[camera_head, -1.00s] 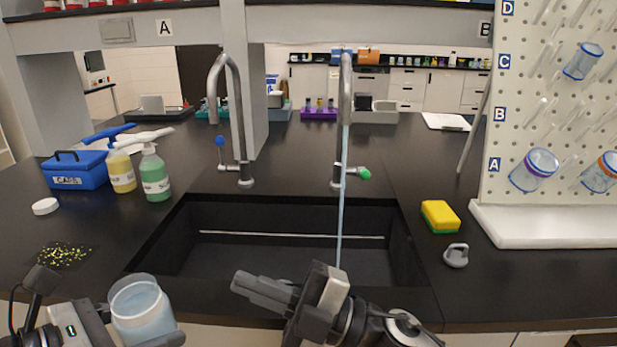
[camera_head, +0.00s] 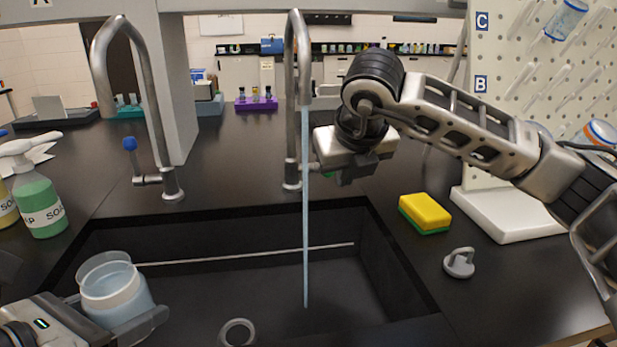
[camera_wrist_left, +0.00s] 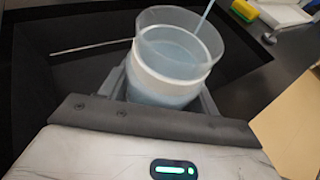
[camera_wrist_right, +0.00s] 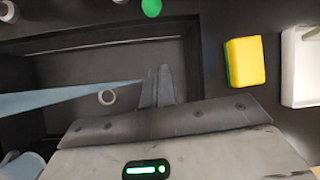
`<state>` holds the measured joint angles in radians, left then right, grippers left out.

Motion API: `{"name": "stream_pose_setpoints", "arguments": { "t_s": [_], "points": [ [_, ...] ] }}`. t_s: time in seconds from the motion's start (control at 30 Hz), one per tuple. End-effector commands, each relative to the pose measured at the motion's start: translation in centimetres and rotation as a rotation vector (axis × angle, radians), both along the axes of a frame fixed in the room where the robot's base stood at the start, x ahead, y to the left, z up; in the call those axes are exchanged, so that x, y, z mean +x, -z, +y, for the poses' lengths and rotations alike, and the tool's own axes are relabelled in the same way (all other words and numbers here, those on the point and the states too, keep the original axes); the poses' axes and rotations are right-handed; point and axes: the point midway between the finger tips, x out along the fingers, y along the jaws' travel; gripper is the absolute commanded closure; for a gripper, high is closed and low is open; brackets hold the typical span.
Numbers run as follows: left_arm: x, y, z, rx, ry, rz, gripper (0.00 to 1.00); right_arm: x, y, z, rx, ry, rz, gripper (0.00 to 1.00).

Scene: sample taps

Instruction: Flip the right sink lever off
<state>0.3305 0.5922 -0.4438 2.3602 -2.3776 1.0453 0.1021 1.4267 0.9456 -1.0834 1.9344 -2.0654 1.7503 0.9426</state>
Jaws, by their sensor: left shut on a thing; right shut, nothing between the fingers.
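The right tap (camera_head: 291,110) stands behind the sink, with a stream of water (camera_head: 305,220) running from its spout. Its green lever knob is almost wholly hidden behind my right gripper in the head view; the knob (camera_wrist_right: 151,7) shows at the top edge of the right wrist view. My right gripper (camera_head: 358,176) is shut and empty, just right of the tap; I cannot tell whether it touches the lever. My left gripper (camera_wrist_left: 165,98) is shut on a clear beaker (camera_head: 116,287) of pale liquid, upright over the sink's front left.
The left tap (camera_head: 150,90) has a blue lever (camera_head: 130,144) and no stream. A yellow-green sponge (camera_head: 425,212) and a grey plug-like piece (camera_head: 459,263) lie right of the sink (camera_head: 400,255). A drying rack base (camera_head: 510,212) and soap bottles (camera_head: 38,205) flank it.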

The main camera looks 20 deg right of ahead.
Motion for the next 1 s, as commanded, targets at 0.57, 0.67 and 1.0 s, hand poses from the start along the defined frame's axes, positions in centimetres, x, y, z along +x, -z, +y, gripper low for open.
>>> {"name": "stream_pose_setpoints", "arguments": {
  "t_s": [0.57,0.67,1.0],
  "points": [
    [0.0,-0.2,-0.1,-0.002,0.0,-0.003,0.61,0.8,1.1,-0.6,-0.01,0.013,-0.003,1.0],
    [0.0,-0.4,-0.1,-0.002,0.0,-0.003,0.61,1.7,2.6,-1.0,-0.01,0.014,-0.001,1.0],
    [0.0,-1.1,-0.1,-0.002,0.0,-0.003,0.61,5.4,8.1,-2.2,-0.01,0.011,-0.006,1.0]
  ]
}}
